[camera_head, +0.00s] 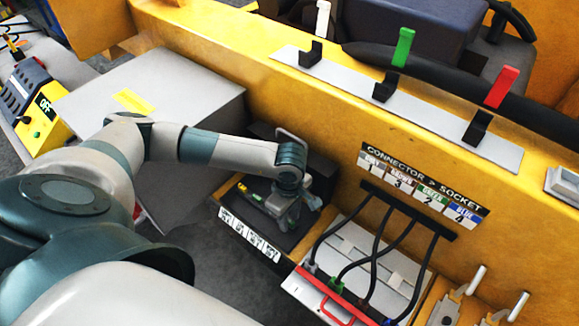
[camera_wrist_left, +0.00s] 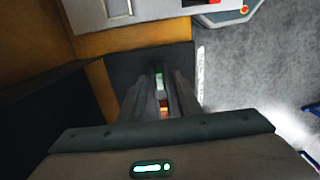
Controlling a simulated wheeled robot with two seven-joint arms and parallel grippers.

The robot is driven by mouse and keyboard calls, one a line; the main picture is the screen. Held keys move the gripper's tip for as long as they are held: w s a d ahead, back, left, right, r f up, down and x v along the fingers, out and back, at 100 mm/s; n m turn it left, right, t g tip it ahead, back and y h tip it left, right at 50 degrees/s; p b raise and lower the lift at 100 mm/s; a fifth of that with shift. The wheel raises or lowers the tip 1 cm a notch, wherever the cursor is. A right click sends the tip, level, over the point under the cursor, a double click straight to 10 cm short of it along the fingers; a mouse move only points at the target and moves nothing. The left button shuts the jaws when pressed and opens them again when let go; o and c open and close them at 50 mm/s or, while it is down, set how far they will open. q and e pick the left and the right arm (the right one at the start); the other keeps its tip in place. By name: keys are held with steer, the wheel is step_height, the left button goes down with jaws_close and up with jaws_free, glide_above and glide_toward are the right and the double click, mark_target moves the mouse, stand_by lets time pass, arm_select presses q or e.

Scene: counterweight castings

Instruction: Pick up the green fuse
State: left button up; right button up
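A dark tray (camera_head: 283,237) with a white label strip stands against the yellow casting. My left gripper points down into the tray. In the left wrist view, a small green piece (camera_wrist_left: 159,78), likely the green fuse, shows between the fingertips of the left gripper (camera_wrist_left: 160,82). The fingers look apart with a narrow gap; contact with the green piece is not clear. An orange piece (camera_wrist_left: 164,111) also shows in the gap. My right gripper is not in view.
A grey box (camera_head: 160,85) stands left of the tray. A connector panel (camera_head: 330,287) with black cables stands to the right. A yellow control box (camera_head: 42,107) is at far left.

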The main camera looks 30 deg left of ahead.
arm_select(q)
jaws_close()
steer(key=shift+r, duration=0.1)
steer(key=shift+r, duration=0.45)
steer(key=r, duration=0.3)
steer(key=shift+s+d+r, duration=0.15)
steer(key=shift+s, duration=0.1)
steer(key=s+d+r, duration=0.4)
steer(key=s+r, duration=0.2)
steer(key=s, duration=0.4)
steer(key=shift+s+r, duration=0.15)
steer(key=shift+r, duration=0.15)
